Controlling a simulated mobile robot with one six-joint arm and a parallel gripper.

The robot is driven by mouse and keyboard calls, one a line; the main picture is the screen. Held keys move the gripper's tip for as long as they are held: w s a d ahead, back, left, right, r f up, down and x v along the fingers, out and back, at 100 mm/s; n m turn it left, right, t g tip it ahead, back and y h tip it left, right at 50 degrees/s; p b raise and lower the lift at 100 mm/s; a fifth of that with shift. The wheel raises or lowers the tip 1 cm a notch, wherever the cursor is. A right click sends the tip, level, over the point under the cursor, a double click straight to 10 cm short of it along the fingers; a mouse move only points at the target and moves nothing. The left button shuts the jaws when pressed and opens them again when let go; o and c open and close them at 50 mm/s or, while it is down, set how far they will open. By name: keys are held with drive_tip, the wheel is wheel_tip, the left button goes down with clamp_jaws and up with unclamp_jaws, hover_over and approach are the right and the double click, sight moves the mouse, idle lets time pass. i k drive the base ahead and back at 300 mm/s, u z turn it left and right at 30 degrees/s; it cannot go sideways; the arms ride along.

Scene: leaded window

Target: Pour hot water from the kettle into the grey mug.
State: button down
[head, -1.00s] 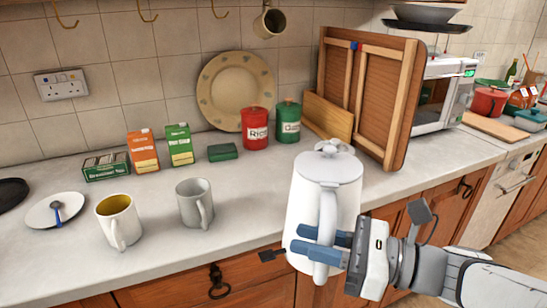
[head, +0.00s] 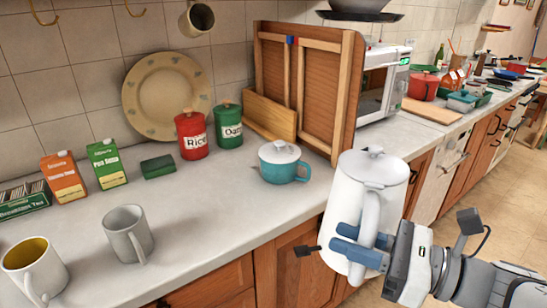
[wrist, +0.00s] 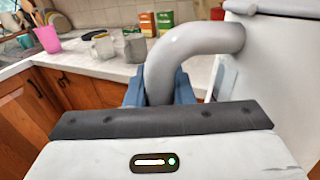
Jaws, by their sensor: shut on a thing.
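The white kettle (head: 350,200) with its lid on is upright at the front edge of the counter in the head view. My gripper (head: 340,240) is shut on its handle, with blue fingers around the grip. In the wrist view the grey handle (wrist: 185,50) curves between the fingers and the kettle body (wrist: 285,70) fills the right side. The grey mug (head: 128,234) stands upright on the counter, well left of the kettle and apart from it. The kettle's spout and the inside of the grey mug are not clearly seen.
A white mug with a yellow inside (head: 35,272) stands left of the grey mug. A teal pot (head: 285,172) stands behind the kettle. Red (head: 190,135) and green (head: 228,126) canisters and food boxes line the wall. The counter (head: 215,215) between grey mug and kettle is clear.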

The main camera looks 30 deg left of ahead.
sight(125, 227)
drive_tip(key=z, duration=0.65)
drive_tip(key=k, duration=1.5)
drive_tip(key=u, duration=1.1)
drive_tip(key=i, duration=0.5)
drive_tip(key=u, duration=0.05)
